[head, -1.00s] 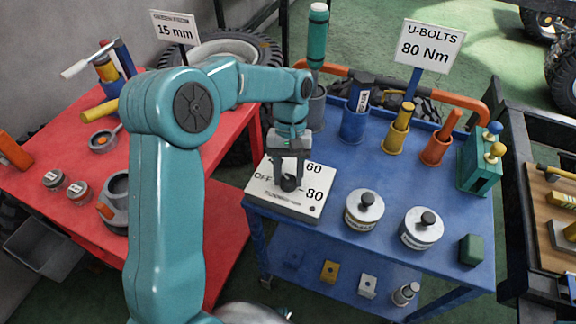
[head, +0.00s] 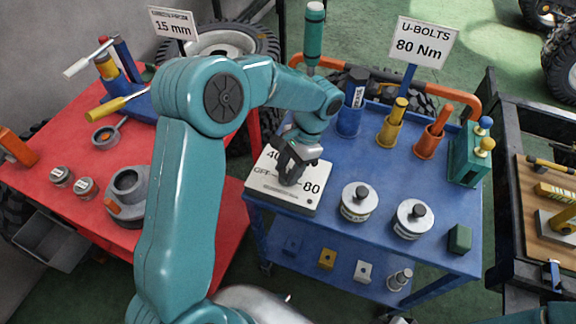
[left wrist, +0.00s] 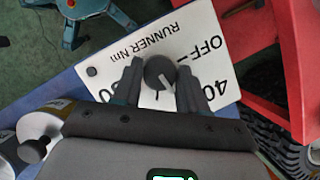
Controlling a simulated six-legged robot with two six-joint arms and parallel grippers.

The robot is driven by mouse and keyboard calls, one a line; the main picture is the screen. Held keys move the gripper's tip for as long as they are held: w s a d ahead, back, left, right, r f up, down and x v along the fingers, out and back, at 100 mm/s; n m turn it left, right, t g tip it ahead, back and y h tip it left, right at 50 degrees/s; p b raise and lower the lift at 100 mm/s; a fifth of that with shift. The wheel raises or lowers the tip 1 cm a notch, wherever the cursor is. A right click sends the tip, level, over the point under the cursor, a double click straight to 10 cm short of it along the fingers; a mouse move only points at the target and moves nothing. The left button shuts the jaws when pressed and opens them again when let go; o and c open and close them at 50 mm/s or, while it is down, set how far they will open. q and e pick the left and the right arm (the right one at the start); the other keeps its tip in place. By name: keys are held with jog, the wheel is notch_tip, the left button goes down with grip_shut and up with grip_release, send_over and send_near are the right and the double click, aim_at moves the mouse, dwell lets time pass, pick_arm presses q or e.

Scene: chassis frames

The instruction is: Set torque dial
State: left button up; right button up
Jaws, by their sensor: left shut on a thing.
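The torque dial box (head: 272,190) is a white-topped panel on the left front corner of the blue cart. Its black round knob (left wrist: 160,72) sits between the two fingers of my left gripper (head: 290,178), which is shut on it. In the head view the gripper hides the knob; OFF, 40 and 80 show and 60 is covered. In the left wrist view the knob's white pointer line points down toward my gripper body, between 40 and the partly covered 80. A sign (head: 424,42) reads "U-BOLTS 80 Nm". My right gripper is not in view.
Two silver lidded pots (head: 358,203) stand just right of the dial box. Cups with coloured handles (head: 390,130) and a green block (head: 470,155) stand farther back and right. A red table (head: 60,150) with tools adjoins on the left.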

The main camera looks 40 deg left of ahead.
pick_arm(q)
jog(key=m+t+y, duration=0.1)
jog(key=m, duration=0.3)
jog(key=shift+d+m, duration=0.1)
jog(key=shift+m, duration=0.2)
jog(key=m+t, duration=0.1)
jog(key=m, duration=0.1)
jog(key=m+t+y, duration=0.1)
jog(key=m, duration=0.2)
jog(key=shift+s, duration=0.15)
jog(key=m, duration=0.2)
jog(key=m+t, duration=0.1)
jog(key=m, duration=0.2)
jog(key=shift+s+d+t+y, duration=0.1)
jog(key=shift+s+t+y, duration=0.05)
jog(key=shift+t+y, duration=0.15)
jog(key=m+t, duration=0.1)
jog(key=m, duration=0.3)
jog(key=shift+s+m+t, duration=0.1)
jog(key=shift+m+t, duration=0.3)
jog(key=shift+m, duration=0.3)
jog(key=o, duration=1)
